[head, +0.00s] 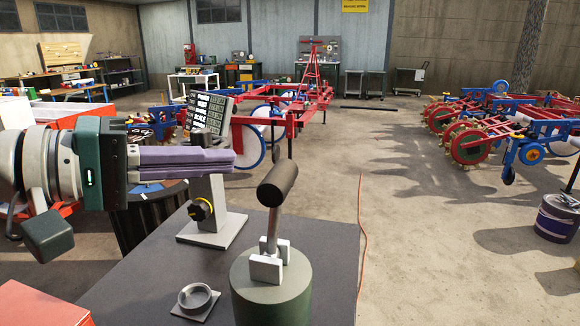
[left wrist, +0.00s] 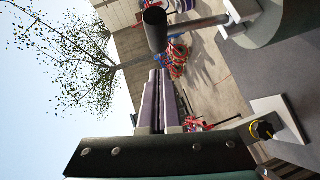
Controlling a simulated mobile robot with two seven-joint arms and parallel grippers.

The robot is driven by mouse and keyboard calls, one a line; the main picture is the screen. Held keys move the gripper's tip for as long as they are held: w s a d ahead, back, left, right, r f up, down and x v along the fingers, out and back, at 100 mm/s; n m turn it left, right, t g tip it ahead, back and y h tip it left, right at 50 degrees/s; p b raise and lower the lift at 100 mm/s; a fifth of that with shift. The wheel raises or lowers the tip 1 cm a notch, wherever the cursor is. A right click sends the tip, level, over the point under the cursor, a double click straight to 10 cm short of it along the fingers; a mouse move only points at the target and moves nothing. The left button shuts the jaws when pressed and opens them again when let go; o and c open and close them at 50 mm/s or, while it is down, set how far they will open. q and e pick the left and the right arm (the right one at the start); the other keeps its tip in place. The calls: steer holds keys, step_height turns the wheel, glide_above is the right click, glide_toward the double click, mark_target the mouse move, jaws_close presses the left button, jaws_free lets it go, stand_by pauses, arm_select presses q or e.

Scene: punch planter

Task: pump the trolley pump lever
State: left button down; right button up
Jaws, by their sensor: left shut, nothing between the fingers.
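The pump lever (head: 278,190) has a thick black handle on a metal rod. It rises from grey brackets on a dark green cylinder (head: 270,290) on a dark table and tilts slightly to the right. My left gripper (head: 234,158) has purple fingers, comes in from the left and is shut and empty. Its tips are left of the black handle and a little higher in the picture, apart from it. In the left wrist view the black handle (left wrist: 155,28) lies just past the fingertips (left wrist: 160,76). My right gripper is not in view.
On the table (head: 320,250) are a grey stand with a black-yellow knob (head: 200,209) and a small ring holder (head: 196,299). A sign panel (head: 208,112) stands behind the fingers. Red and blue farm machines (head: 500,130) stand farther back. A dark bucket (head: 556,218) is at the right.

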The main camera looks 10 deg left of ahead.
mark_target(274, 175)
arm_select(q)
steer(key=shift+s+d+f, duration=0.1)
steer(key=shift+d+f, duration=0.15)
steer(key=shift+d, duration=0.6)
steer(key=shift+s+d+f, duration=0.1)
steer(key=shift+d+f, duration=0.15)
steer(key=shift+d, duration=0.55)
steer(key=d+m+y+p, duration=0.1)
steer(key=p, duration=0.2)
steer(key=d+r+y+p, duration=0.1)
steer(key=d+p, duration=0.1)
steer(key=p, duration=0.2)
steer(key=shift+d+r+m+g, duration=0.1)
steer(key=shift+d+m+g, duration=0.1)
steer(key=shift+m+g, duration=0.2)
steer(key=shift+d+p, duration=0.25)
steer(key=shift+p, duration=0.15)
steer(key=shift+d+f+y, duration=0.1)
steer(key=shift+f+y, duration=0.3)
